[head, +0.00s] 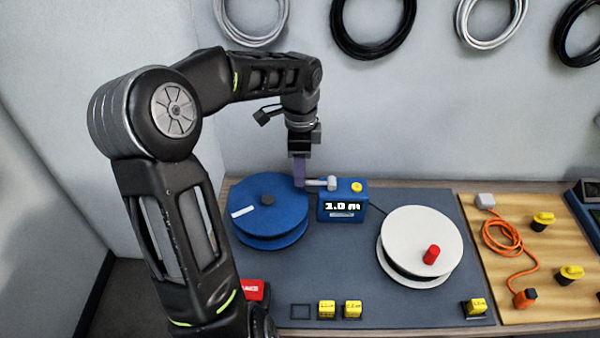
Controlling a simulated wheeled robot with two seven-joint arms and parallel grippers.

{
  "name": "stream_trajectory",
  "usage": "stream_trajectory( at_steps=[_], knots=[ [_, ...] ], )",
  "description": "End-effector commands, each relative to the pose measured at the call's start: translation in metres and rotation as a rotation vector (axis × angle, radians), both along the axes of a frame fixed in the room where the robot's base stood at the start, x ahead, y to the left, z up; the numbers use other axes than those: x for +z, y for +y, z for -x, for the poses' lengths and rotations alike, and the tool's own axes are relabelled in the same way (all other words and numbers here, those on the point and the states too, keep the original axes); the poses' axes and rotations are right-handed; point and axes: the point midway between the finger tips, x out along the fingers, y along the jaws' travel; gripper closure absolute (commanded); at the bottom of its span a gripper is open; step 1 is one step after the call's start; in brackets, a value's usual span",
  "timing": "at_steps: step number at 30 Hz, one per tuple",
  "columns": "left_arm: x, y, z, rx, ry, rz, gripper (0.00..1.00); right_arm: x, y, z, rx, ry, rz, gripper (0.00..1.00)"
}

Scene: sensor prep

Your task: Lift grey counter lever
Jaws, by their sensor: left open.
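The grey counter lever (320,183) lies roughly level across the top left of the blue counter box (342,208), whose display reads about 1.0 m. My left gripper (300,184) points down at the lever's left end, just above the blue reel. It is open; whether its fingers touch the lever cannot be told from here. My left arm comes in from the left and arches over the mat. My right gripper does not show.
A blue reel (270,208) stands left of the counter and a white reel (420,238) with a red knob to its right. Yellow blocks (327,309) and a red item (252,290) sit along the front. An orange cable (500,238) lies on the wooden board at right.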

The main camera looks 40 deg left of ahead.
Motion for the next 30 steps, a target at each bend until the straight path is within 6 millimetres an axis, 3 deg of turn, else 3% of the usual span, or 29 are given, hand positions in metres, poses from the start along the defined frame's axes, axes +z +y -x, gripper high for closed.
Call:
stream_trajectory(
  at_steps=[6, 16, 30],
  knots=[
    [-0.027, 0.000, 0.001, 0.000, 0.002, 0.001, 0.51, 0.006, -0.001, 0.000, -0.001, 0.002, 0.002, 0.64],
    [-0.032, 0.000, 0.000, -0.001, 0.000, 0.000, 0.51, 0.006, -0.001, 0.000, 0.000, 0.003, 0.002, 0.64],
    [-0.032, 0.000, 0.000, -0.001, -0.001, -0.001, 0.89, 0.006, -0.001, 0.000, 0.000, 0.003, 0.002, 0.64]
  ],
)
